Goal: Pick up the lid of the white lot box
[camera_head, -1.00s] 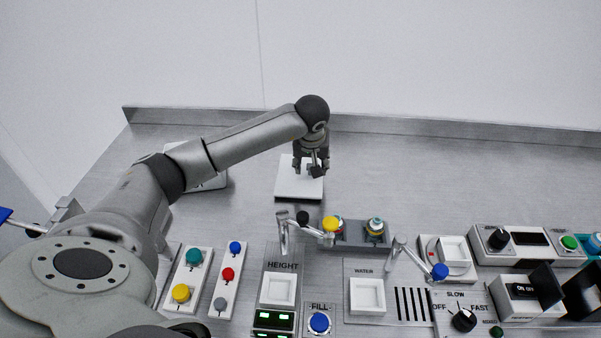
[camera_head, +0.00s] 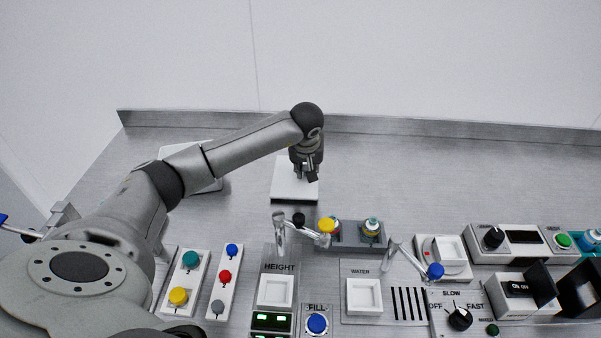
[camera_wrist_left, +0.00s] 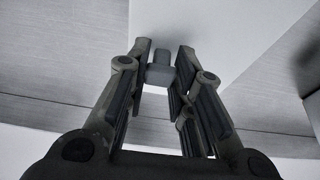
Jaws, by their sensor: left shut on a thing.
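The white lot box with its flat white lid (camera_head: 290,192) stands on the steel counter in the middle of the head view. Its lid (camera_wrist_left: 225,30) fills much of the upper left wrist view. My left gripper (camera_head: 308,174) points down over the lid's right part. In the left wrist view the left gripper (camera_wrist_left: 163,70) is shut on a small grey knob (camera_wrist_left: 160,74), which appears to be the lid's handle. The fingers hide part of the lid in the head view. I cannot tell whether the lid is apart from the box. My right gripper is not in view.
Another white box (camera_head: 210,180) lies left, partly behind my left arm. A grey holder (camera_head: 350,242) with yellow-topped and other small bottles stands in front, beside metal taps (camera_head: 281,238). Button panels line the front. The counter right of the white box is clear, up to the back ledge.

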